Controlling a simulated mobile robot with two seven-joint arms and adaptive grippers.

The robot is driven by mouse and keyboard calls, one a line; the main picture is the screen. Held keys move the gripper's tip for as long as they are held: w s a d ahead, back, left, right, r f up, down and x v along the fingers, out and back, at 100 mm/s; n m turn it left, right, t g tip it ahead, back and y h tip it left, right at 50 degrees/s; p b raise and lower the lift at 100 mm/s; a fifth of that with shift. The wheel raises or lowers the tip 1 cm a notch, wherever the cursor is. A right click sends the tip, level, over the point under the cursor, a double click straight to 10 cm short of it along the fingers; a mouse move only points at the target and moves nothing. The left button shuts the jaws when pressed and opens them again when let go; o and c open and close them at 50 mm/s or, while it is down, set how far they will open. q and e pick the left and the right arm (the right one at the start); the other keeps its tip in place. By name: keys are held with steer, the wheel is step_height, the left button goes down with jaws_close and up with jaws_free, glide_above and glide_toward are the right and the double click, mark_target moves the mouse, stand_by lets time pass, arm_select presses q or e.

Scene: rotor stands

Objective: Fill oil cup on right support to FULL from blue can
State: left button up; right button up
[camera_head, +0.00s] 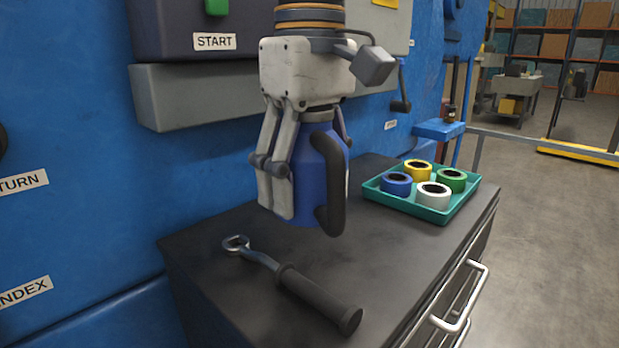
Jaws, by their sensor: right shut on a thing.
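A blue can (312,180) with a dark handle is in the middle of the head view, over the dark cabinet top. My right gripper (280,205) comes down from above and is shut on the can, with its pale fingers along the can's left side. I cannot tell for sure whether the can's base touches the cabinet top. My left gripper is not in view.
A wrench (290,283) with a black grip lies on the cabinet top (390,265) in front of the can. A green tray (437,206) with several coloured rings stands to the right. A blue machine wall with a START label (214,41) rises behind.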

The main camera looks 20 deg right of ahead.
mark_target(309, 145)
steer(key=shift+r, duration=1.85)
